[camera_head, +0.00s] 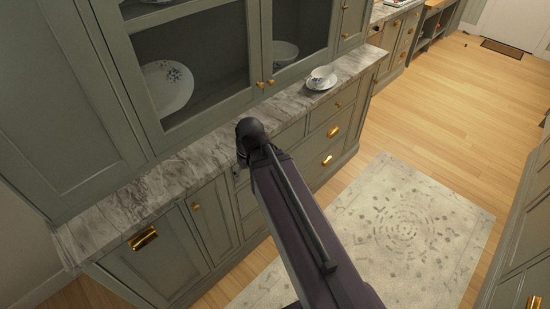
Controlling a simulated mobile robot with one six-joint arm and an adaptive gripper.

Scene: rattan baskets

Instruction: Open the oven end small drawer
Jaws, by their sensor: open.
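Small drawers line the top of the green-grey cabinet under the marble counter. I see no oven, so I cannot tell which end is the oven end. My dark arm reaches up from the bottom edge to a black joint in front of the counter. My gripper is not visible; the arm hides the area behind it.
A white cup and saucer (320,79) stand on the marble counter (185,172). Wider drawers (326,160) with brass pulls sit below. A patterned rug (405,230) covers the wooden floor (440,110). Another cabinet (520,250) stands at the right edge.

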